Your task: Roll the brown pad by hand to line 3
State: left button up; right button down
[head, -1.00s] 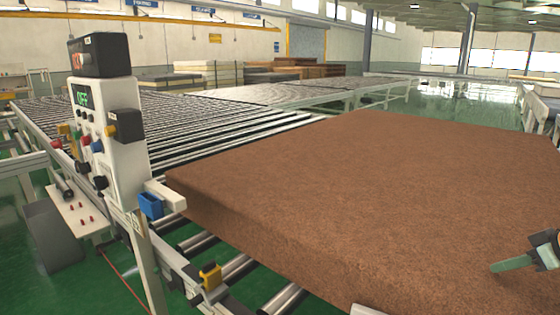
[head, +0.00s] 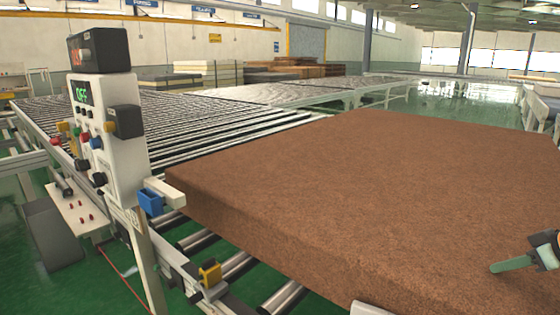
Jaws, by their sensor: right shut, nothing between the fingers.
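The large brown pad (head: 350,190) lies flat on rollers and fills the centre and right of the head view. Its near left corner sits close to the white control post. My right gripper (head: 512,264) is at the lower right edge, shut and empty, with its green-grey fingers over the pad's top. I cannot tell whether it touches the pad. My left gripper is out of view.
A control box (head: 107,140) with a lit "OFF" display and several buttons stands at the left. Roller conveyors (head: 170,125) stretch behind it. Stacks of mattresses (head: 208,72) and brown stacks (head: 300,68) stand at the back. Green floor (head: 455,102) is open at the far right.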

jog(key=shift+f+b, duration=0.35)
jog(key=shift+f, duration=0.15)
jog(key=shift+s+r, duration=0.1)
